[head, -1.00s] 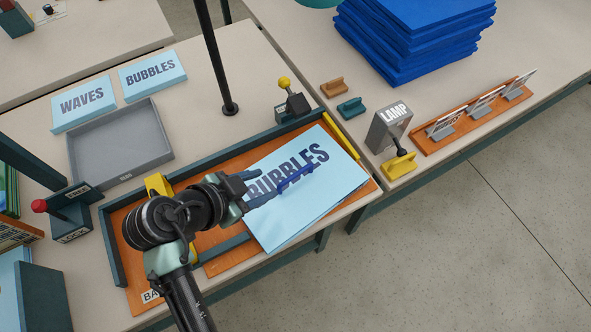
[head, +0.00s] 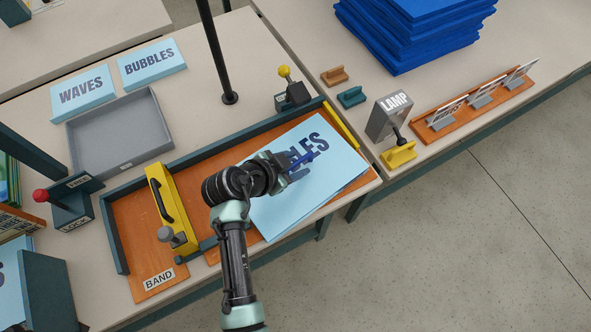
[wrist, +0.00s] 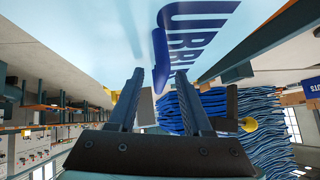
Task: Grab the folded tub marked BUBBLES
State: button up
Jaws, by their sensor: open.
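The folded tub marked BUBBLES (head: 290,211) is a large flat light-blue piece lying on the orange board of the bench. My arm hides the first part of its lettering. A dark blue strap-like handle (head: 304,158) sits on its top face, across the letters. My gripper (head: 297,167) is over the tub at this handle, with its fingers apart. In the wrist view my gripper (wrist: 158,76) is open. The dark blue handle (wrist: 160,58) shows in line with the gap between the fingers, in front of the light-blue face (wrist: 215,35). I cannot tell whether the fingers touch it.
A yellow band press (head: 163,205) stands left on the board. A dark rail (head: 215,151) and a yellow-knobbed lever (head: 289,88) stand behind. A grey tray (head: 120,133), smaller WAVES (head: 84,92) and BUBBLES (head: 152,65) blocks and a dark post (head: 216,50) are further back.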

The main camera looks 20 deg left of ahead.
jog(key=shift+w+f, duration=0.1)
jog(key=shift+f, duration=0.05)
grip_shut()
dwell(1.2)
jog(key=shift+r, duration=0.2)
